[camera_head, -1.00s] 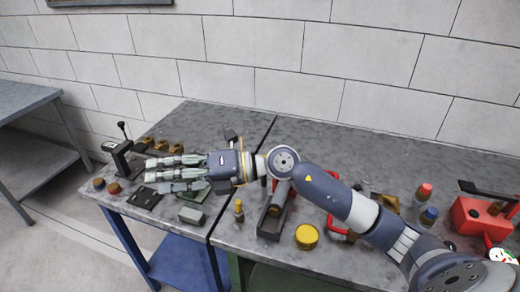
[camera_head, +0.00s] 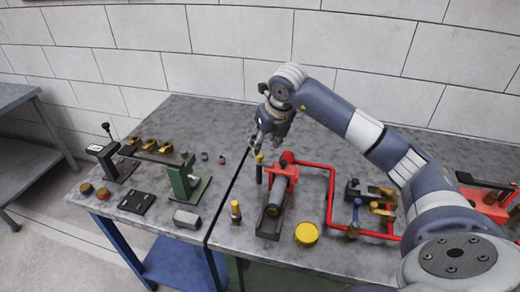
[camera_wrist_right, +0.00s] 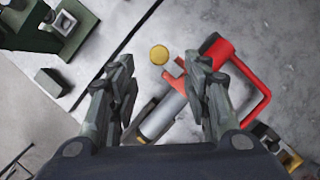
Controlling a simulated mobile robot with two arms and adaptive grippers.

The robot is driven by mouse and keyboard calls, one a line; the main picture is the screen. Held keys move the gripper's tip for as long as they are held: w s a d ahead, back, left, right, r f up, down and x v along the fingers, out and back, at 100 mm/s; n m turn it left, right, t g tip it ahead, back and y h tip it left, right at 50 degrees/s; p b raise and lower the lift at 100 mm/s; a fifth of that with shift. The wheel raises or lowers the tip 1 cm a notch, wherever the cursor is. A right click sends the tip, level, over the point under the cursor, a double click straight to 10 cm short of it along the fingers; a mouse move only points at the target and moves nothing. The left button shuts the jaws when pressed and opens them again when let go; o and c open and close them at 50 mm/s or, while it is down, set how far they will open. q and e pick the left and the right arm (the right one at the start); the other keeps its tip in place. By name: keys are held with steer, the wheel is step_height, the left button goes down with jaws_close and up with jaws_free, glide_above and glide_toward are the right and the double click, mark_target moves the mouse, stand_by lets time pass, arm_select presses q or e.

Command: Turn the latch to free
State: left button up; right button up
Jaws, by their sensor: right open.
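A grey cylinder (camera_head: 273,192) lies in a dark cradle (camera_head: 266,224) near the bench's middle, with a red bracket (camera_head: 288,173) at its far end. A thin post with a yellow cap (camera_head: 259,157) stands beside the bracket. I cannot tell which part is the latch. My right gripper (camera_head: 267,148) points down above the far end of this fixture, open and empty. In the right wrist view, the yellow cap (camera_wrist_right: 159,54) and red bracket (camera_wrist_right: 175,78) show between and just beyond the open fingers (camera_wrist_right: 161,75), apart from them. My left gripper is out of view.
A red pipe (camera_head: 331,190) loops right of the fixture beside brass valves (camera_head: 380,209). A yellow-topped can (camera_head: 307,234) and a small yellow-capped bottle (camera_head: 236,211) stand in front. A green stand (camera_head: 184,180) holds a bar at left. Bare bench lies behind.

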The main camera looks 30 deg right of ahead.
mark_target(260, 156)
steer(key=shift+p+x, duration=0.65)
steer(key=shift+x, duration=2.55)
steer(key=shift+c, duration=0.4)
jaws_close()
